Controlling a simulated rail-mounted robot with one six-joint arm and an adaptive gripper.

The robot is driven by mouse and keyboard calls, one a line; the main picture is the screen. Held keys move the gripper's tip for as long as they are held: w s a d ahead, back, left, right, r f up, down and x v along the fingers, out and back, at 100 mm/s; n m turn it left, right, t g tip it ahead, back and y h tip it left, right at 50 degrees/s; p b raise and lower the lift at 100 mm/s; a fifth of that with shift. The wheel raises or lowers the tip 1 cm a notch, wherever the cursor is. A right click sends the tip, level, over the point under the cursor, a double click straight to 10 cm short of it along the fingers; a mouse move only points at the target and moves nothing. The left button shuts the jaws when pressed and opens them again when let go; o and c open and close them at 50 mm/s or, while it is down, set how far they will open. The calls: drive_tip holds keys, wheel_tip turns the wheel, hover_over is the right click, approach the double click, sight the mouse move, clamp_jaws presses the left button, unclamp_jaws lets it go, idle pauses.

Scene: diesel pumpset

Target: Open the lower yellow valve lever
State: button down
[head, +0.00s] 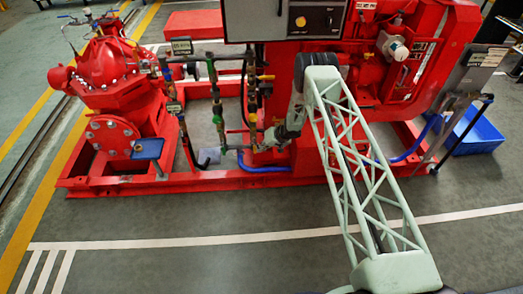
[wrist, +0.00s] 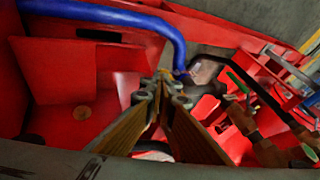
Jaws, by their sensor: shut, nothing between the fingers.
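My gripper (head: 262,146) is low at the pipework, just right of the lower end of the vertical pipes in the head view. In the wrist view its two long brown fingers (wrist: 163,88) meet at the tips, shut and empty. A small yellowish part (head: 253,118) shows on the right-hand vertical pipe in the head view, above my gripper. I cannot tell whether it is the lower yellow valve lever. In the wrist view a yellow-orange patch shows close around the fingertips, partly hidden by them; I cannot tell what it is or whether they touch it.
A blue hose (wrist: 120,14) curves down near the fingertips. Green-handled brass valves (wrist: 238,82) stand to the right in the wrist view. Red frame walls (wrist: 60,72) enclose the left side. The red pump (head: 105,75) stands left. Grey floor (head: 190,215) in front is clear.

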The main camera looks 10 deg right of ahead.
drive_tip(key=shift+a+f+b, duration=0.2)
drive_tip(key=shift+a+b, duration=0.1)
drive_tip(key=shift+a, duration=0.05)
idle(0.3)
drive_tip(key=shift+r, duration=0.1)
drive_tip(key=d+p+v, duration=0.1)
drive_tip(key=p+v, duration=0.3)
drive_tip(key=v, duration=0.6)
drive_tip(key=shift+f+p, duration=0.35)
drive_tip(key=c, duration=3.4)
unclamp_jaws()
